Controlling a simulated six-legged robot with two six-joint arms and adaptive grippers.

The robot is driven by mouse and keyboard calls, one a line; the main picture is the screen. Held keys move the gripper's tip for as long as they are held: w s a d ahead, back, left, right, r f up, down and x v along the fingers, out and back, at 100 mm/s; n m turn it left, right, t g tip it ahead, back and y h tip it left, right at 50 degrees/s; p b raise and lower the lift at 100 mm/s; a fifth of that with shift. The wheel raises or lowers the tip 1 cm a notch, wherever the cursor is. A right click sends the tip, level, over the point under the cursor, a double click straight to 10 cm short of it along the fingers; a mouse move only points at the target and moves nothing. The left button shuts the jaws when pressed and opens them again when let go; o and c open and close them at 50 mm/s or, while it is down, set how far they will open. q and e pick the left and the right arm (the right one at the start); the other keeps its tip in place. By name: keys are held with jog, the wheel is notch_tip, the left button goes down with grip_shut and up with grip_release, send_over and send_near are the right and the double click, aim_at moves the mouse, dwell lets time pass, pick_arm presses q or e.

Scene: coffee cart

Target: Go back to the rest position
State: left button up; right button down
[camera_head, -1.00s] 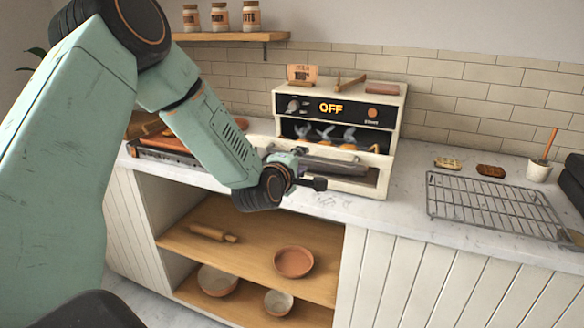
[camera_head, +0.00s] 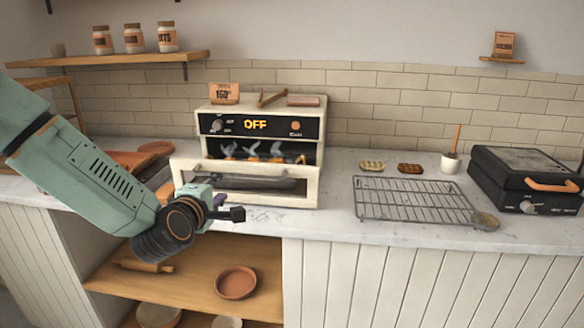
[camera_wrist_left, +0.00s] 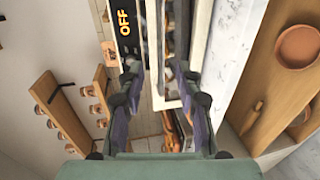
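My left gripper (camera_head: 226,212) hangs in front of the counter edge, at the lower left of the oven. In the left wrist view its two fingers (camera_wrist_left: 163,88) are spread apart, with nothing held between them. The cream oven (camera_head: 312,185) shows an orange "OFF" on its black panel. Orange-brown items, apparently croissants, show in its opening above the front door and handle; how far the door is open I cannot tell. My right gripper is in no view.
The oven stands on the marble counter (camera_head: 330,226). To its right are a wire rack (camera_head: 415,200), two small waffle-like pieces, a white cup (camera_head: 450,164) and a black grill press (camera_head: 520,180). Below is an open wooden shelf (camera_head: 200,284) with a rolling pin and bowls. Jars stand on an upper shelf.

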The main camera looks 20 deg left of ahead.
pick_arm(q)
jog(key=s+d+f+m+g+h, duration=0.1)
jog(key=s+d+f+m+g, duration=0.1)
jog(key=s+d+f+m, duration=0.3)
jog(key=s+d+f+m+g+h+b, duration=0.1)
jog(key=s+d+f+m+g+h, duration=0.2)
jog(key=f, duration=0.4)
jog(key=s+d+f+m+g, duration=0.2)
jog(key=s+d+f+m, duration=0.1)
jog(key=f+m, duration=0.35)
jog(key=s+d+f+m+g, duration=0.1)
jog(key=s+f+m+g, duration=0.1)
jog(key=s+f, duration=0.3)
jog(key=s+d+f+m+g+b, duration=0.1)
jog(key=s+f, duration=0.5)
jog(key=s, duration=0.6)
jog(key=s+d+f+m+g+b, duration=0.1)
jog(key=s+d+f+m+g, duration=0.2)
jog(key=s, duration=0.6)
notch_tip(320, 180, down, 3)
jog(key=shift+s+r+g, duration=0.1)
jog(key=shift+s+g, duration=0.25)
jog(key=shift+g, duration=0.85)
jog(key=shift+w, duration=0.1)
